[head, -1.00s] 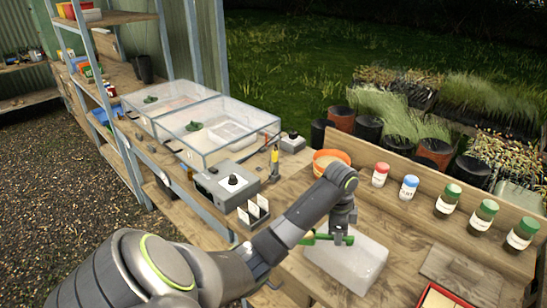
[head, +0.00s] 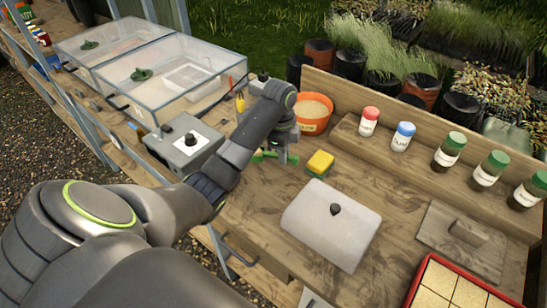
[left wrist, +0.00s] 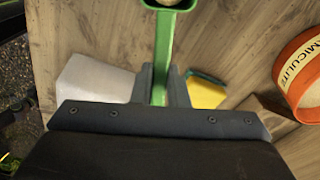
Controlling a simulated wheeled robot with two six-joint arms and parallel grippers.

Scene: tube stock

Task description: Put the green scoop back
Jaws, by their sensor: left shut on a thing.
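My left gripper (head: 278,155) is shut on the green scoop (head: 262,156), left of and nearer than the orange tub. In the left wrist view the scoop's green handle (left wrist: 162,60) runs up between the fingers to a bowl cut off by the top edge. A little pale stuff shows in the bowl; I cannot tell what it is. The orange tub (head: 314,121) holds pale grain; its label, partly cut off, shows in the left wrist view (left wrist: 292,75). My right gripper is not in view.
A yellow and green sponge (head: 320,162) lies right of the gripper. A white lidded box (head: 332,225) stands nearer on the bench. Jars with red, blue and green caps (head: 449,150) line the back. A grey control box (head: 185,148) and clear propagators (head: 165,75) stand left.

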